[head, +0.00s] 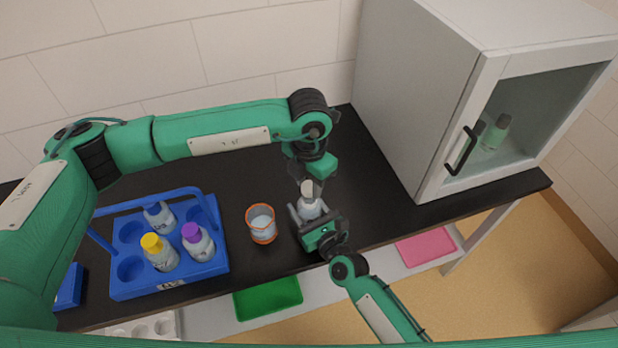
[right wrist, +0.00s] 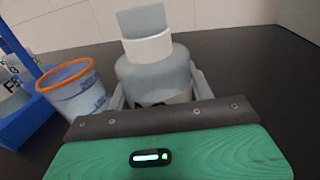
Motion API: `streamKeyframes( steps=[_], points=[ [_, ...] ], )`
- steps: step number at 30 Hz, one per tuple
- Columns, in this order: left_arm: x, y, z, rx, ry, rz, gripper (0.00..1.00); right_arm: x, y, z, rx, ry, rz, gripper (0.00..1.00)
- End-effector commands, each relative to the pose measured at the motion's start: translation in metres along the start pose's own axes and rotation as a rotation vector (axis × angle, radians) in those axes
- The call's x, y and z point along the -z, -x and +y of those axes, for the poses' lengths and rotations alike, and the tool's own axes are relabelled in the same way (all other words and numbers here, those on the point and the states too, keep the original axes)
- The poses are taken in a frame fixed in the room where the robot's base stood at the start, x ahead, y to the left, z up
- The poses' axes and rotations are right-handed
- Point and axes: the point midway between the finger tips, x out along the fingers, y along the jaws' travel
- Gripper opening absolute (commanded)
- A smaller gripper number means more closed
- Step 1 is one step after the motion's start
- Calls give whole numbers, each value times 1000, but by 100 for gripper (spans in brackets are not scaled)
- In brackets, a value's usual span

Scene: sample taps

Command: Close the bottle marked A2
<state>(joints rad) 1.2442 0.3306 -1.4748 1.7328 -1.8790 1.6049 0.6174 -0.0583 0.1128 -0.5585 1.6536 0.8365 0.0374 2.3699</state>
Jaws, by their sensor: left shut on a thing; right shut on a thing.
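A pale grey bottle (head: 310,209) stands upright at the right of the worktop's middle. My right gripper (head: 310,218) is shut around its body from the front; the bottle also shows between the fingers in the right wrist view (right wrist: 155,75). My left gripper (head: 307,185) comes down from above and is shut on a white cap (right wrist: 148,47) at the bottle's top. The cap sits over the neck; whether it is seated tightly I cannot tell.
A glass beaker with an orange rim (head: 261,223) stands close left of the bottle. A blue rack (head: 200,269) holds yellow-capped (head: 160,253), purple-capped (head: 199,243) and grey-capped bottles. A glass-door cabinet (head: 425,110) stands right. Green (head: 268,298) and pink (head: 426,247) trays lie below.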

Motion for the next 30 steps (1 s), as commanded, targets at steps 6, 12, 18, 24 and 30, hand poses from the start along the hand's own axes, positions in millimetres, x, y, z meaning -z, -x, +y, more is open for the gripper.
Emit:
streamKeyframes(
  steps=[6, 12, 18, 24, 30],
  points=[
    [0, 0, 0, 0, 0, 0, 9, 0, 0, 0, 0, 0, 1, 12],
    [0, -3, 0, 0, 0, 1, 9, 0, 0, 0, 0, 0, 1, 12],
    [1, -15, 0, 1, -2, 3, 9, 0, 0, 0, 0, 0, 1, 12],
    [0, -18, 0, 0, -3, 1, 9, 1, 0, 0, 0, 0, 1, 12],
    [0, -18, 0, 0, -3, 1, 9, 1, 0, 0, 0, 0, 1, 12]
  ],
)
